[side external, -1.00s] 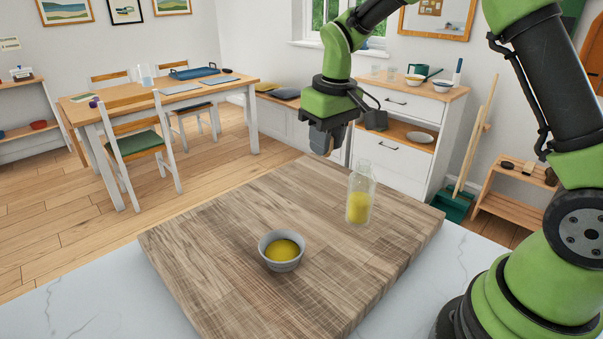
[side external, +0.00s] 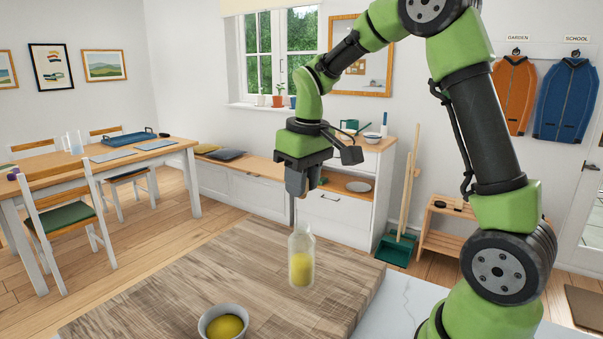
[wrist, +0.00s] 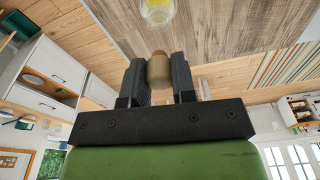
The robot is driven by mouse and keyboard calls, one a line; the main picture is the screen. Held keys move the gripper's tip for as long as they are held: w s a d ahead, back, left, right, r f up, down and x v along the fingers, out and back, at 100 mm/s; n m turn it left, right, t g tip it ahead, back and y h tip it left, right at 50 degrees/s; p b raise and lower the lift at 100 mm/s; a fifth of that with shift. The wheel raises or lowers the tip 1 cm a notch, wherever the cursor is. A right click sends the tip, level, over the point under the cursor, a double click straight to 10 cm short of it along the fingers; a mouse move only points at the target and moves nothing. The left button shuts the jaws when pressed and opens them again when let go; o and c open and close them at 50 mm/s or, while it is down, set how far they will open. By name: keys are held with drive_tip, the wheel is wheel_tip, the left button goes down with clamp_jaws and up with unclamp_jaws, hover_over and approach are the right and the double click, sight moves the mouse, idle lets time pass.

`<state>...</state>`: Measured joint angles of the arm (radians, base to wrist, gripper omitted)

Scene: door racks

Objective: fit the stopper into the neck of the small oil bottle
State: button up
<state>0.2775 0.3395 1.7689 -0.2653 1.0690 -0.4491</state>
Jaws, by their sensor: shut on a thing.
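The small oil bottle (side external: 301,262) is clear glass with yellow oil in its lower part. It stands upright on the wooden board, its neck open at the top. My gripper (side external: 297,186) is above the bottle in the side view, with a gap between. In the wrist view my gripper (wrist: 158,80) is shut on the tan stopper (wrist: 158,68), which sticks out past the fingertips. The bottle also shows in the wrist view (wrist: 157,12), apart from the stopper. The stopper is not clearly visible in the side view.
A small grey bowl of yellow oil (side external: 223,322) sits on the wooden board (side external: 170,290), left of the bottle. The board around them is otherwise clear. A white cabinet (side external: 335,215) and a dining table (side external: 120,165) stand beyond, in the background.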

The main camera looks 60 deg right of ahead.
drive_tip(key=shift+f, duration=2.05)
drive_tip(key=shift+f, duration=1)
drive_tip(key=o, duration=1)
drive_tip(key=r, duration=0.6)
drive_tip(key=s+r, duration=0.1)
drive_tip(key=r, duration=0.2)
drive_tip(key=shift+s+r, duration=0.15)
drive_tip(key=shift+r, duration=0.25)
